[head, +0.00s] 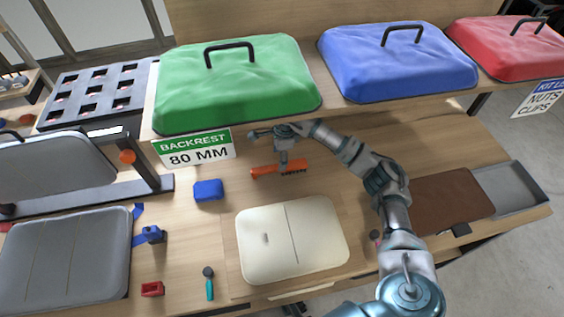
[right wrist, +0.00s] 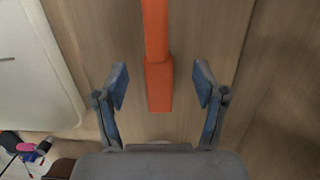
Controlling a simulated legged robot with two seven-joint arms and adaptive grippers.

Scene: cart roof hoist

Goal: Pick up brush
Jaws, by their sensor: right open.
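The orange brush (head: 265,170) lies on the wooden worktop in the head view, with dark bristles along its right part. Its orange handle (right wrist: 157,50) runs down from the top of the right wrist view, and its end shows between the fingers. My right gripper (head: 283,158) is open and empty just above the brush. In the right wrist view its two fingers (right wrist: 161,76) stand apart on either side of the handle, with a gap on both sides. The gripper hides part of the brush in the head view. My left gripper is not in view.
A cream panel (head: 316,240) lies just in front of the brush. A blue block (head: 208,190) is to its left. Behind, a raised shelf bears green (head: 235,85), blue (head: 395,65) and red (head: 510,50) covers. A grey tray (head: 512,188) is at right.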

